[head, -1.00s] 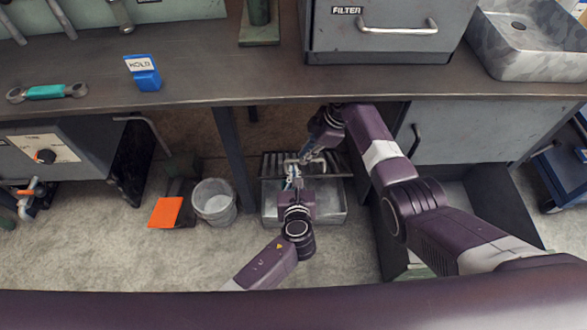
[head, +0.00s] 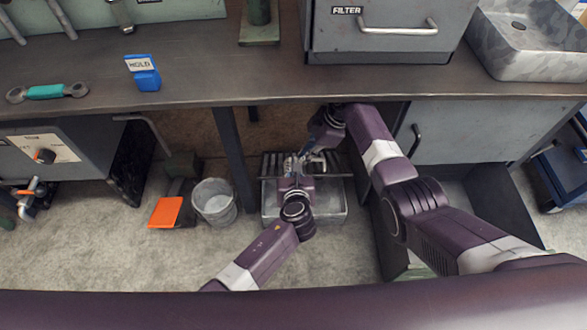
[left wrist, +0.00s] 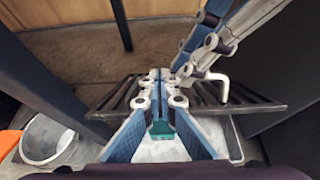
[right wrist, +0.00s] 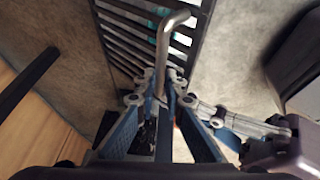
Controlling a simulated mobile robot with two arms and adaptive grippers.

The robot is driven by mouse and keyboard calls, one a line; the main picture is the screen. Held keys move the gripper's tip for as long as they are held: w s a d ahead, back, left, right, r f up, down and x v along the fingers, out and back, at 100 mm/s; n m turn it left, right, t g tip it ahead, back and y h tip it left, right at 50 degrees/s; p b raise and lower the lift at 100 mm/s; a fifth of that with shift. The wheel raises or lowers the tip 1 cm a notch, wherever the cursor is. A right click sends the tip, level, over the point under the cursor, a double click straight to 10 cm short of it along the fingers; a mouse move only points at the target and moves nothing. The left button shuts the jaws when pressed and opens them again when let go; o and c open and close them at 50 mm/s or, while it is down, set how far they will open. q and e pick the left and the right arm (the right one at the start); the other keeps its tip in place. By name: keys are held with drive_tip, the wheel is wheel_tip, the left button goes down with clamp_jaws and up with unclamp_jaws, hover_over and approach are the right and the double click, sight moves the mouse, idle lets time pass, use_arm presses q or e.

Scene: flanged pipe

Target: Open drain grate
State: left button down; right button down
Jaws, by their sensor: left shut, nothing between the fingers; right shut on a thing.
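The dark slatted drain grate (head: 273,163) lies at the back of a pale metal drain basin (head: 335,210) under the bench; its slats also show in the left wrist view (left wrist: 250,107) and right wrist view (right wrist: 118,45). My right gripper (right wrist: 160,92) is shut on the grate's bent metal handle (right wrist: 170,45), which also shows in the left wrist view (left wrist: 219,86). My left gripper (left wrist: 160,78) is shut and empty, over the grate and close beside the right gripper. The arms hide part of the grate in the head view. I cannot tell whether the grate is tilted.
A grey bucket (head: 214,203) and an orange plate (head: 166,212) are on the floor left of the basin. A dark bench leg (head: 234,160) stands between bucket and basin. The bench top (head: 200,85) overhangs. A teal thing (left wrist: 161,129) shows below the left fingers.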

drive_tip(key=shift+w+d+f, duration=0.15)
drive_tip(key=shift+w, duration=0.4)
drive_tip(key=c, duration=2.4)
unclamp_jaws()
use_arm(q)
drive_tip(key=shift+w+a+f, duration=0.1)
drive_tip(key=shift+w+f, duration=0.15)
drive_tip(key=shift+f, duration=0.2)
use_arm(e)
drive_tip(key=o, duration=0.4)
drive_tip(key=shift+w+f, duration=0.2)
drive_tip(key=shift+f, duration=0.2)
use_arm(q)
drive_tip(key=shift+r, duration=0.15)
use_arm(e)
drive_tip(key=shift+a+r, duration=0.2)
